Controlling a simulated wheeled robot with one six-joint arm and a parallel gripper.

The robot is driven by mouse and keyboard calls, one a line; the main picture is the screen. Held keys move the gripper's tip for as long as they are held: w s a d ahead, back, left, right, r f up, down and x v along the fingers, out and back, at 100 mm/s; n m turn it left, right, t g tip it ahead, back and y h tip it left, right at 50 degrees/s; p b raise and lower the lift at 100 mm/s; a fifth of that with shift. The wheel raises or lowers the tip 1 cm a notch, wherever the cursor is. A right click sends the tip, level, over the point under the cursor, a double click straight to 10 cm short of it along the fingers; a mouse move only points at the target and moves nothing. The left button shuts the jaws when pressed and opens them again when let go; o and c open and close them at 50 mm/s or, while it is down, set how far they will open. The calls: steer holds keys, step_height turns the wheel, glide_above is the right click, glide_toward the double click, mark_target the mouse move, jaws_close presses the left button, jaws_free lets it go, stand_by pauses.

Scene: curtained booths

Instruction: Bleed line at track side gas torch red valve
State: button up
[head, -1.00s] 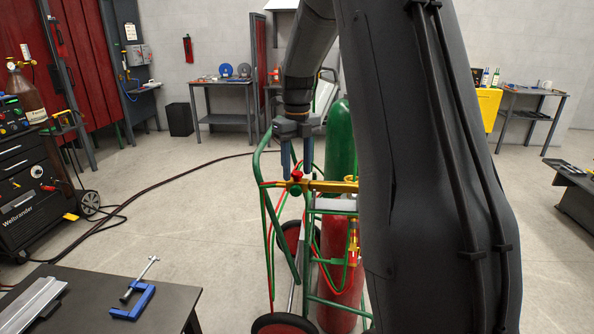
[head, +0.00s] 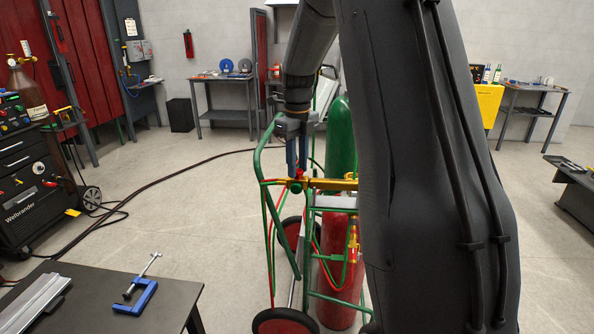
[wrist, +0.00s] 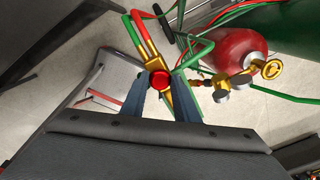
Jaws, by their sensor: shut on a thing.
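The gas torch (head: 332,184) is a brass body resting across the top of the green cart, with red and green hoses at its left end. Its red valve (head: 299,175) is a small knob on top near that end. My gripper (head: 298,172) points down from above and is shut on the red valve. In the wrist view the red valve (wrist: 159,80) sits between the two blue-grey fingertips (wrist: 160,88). A green knob (head: 296,189) shows just below the fingers. My arm hides the torch's right end in the head view.
The cart (head: 263,170) holds a green cylinder (head: 341,140) and a red cylinder (head: 338,275). A dark table (head: 165,305) with a blue clamp (head: 135,297) stands at the front left. A welding machine (head: 28,190) is at the left. Open floor lies between.

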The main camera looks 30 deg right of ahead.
steer(key=n+p, duration=0.2)
steer(key=n, duration=0.4)
steer(key=shift+n+p, duration=0.3)
steer(key=shift+n, duration=1.1)
steer(key=n+p, duration=0.1)
steer(key=n, duration=0.3)
steer(key=shift+p, duration=0.35)
steer(key=m, duration=0.5)
steer(key=shift+m, duration=0.4)
steer(key=m, duration=0.3)
steer(key=shift+m, duration=0.3)
